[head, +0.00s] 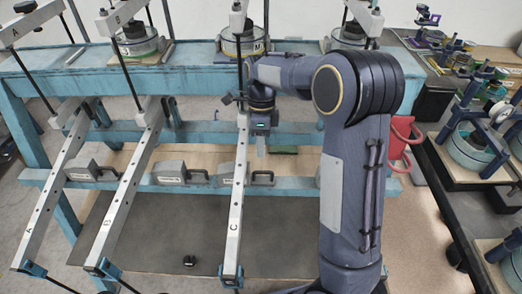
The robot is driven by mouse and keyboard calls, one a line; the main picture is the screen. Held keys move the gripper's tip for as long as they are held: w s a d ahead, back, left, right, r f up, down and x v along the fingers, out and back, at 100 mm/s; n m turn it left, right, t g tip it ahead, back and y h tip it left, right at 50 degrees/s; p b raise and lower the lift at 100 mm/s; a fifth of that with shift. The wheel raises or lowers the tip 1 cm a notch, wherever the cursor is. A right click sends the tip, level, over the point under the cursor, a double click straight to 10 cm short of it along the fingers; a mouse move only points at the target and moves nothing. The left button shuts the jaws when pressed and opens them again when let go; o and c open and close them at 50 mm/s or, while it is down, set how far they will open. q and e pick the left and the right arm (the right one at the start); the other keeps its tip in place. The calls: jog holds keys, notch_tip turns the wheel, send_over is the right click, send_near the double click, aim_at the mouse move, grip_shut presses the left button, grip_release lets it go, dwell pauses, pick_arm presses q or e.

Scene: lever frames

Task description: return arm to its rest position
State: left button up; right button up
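My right arm rises from the bottom right, bends at a large dark elbow, and reaches left toward lever C. My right gripper (261,148) points down just to the right of lever C (236,200), at mid-height of the blue frame. It looks close to the lever, but I cannot tell whether it touches. Its fingers are small and seen edge-on, so their opening is unclear. Lever A (52,195) and lever B (128,195) slope down toward me on the left. My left arm and gripper are not in view.
The blue frame (190,62) spans the back, with round pots (242,42) on its top beam. Grey weights with handles (182,172) sit on the lower beam. A red handle-like part (402,138) is right of my arm. A dark bench (455,195) with equipment stands at the right.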

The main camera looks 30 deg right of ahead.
dwell(0.4)
jog(key=s+a+r+n+t+y, duration=0.1)
jog(key=s+a+n+t, duration=0.1)
jog(key=s+n, duration=0.5)
jog(key=s+a+r+n+t+y, duration=0.1)
jog(key=s+a+r+n+t, duration=0.1)
jog(key=s+n, duration=0.5)
jog(key=s+a+r+n+t, duration=0.1)
jog(key=s+a+n+t, duration=0.1)
jog(key=s+n, duration=0.6)
jog(key=s+t, duration=0.1)
jog(key=s, duration=0.1)
jog(key=shift+s+r+t+y, duration=0.35)
jog(key=shift+r+t+y, duration=0.05)
